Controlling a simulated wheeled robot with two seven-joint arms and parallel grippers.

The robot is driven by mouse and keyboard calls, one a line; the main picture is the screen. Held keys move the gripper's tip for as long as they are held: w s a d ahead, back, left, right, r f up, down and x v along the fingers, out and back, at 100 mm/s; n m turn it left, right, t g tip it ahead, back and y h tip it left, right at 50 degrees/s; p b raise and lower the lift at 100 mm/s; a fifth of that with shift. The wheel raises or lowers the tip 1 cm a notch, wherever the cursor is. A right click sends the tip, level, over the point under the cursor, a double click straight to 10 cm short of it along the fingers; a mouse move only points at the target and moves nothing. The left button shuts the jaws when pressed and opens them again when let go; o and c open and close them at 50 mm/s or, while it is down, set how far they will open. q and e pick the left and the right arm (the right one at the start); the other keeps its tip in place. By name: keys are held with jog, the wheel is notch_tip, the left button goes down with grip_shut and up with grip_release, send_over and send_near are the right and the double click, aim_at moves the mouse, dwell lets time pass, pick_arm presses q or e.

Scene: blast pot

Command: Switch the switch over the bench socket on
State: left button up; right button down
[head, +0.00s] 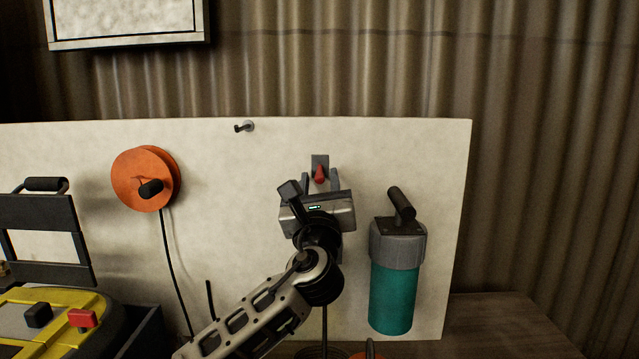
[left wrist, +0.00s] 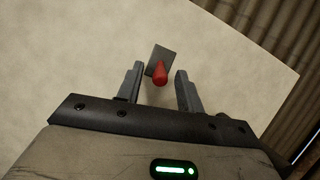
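The switch is a red lever (head: 319,174) on a small grey plate (head: 320,160), fixed to the upright pale board. In the left wrist view the red lever (left wrist: 160,73) stands out from its plate (left wrist: 158,56), between and just beyond the fingertips. My left gripper (head: 320,180) is open in front of the switch, one finger on each side of the lever. In the left wrist view the open fingers (left wrist: 157,82) show a gap around the lever, and I cannot tell if either touches it. The bench socket is not clearly visible, perhaps behind my arm. My right gripper is out of view.
An orange reel (head: 135,178) with a black knob and hanging cord is on the pale board (head: 230,200) at left. A teal canister (head: 392,298) with a grey cap is at right. A yellow case (head: 60,310) with black and red knobs is at lower left. A peg (head: 245,127) sticks out above.

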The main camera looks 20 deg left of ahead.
pick_arm(q)
jog(key=shift+w+r, duration=0.1)
jog(key=shift+w, duration=0.1)
grip_shut()
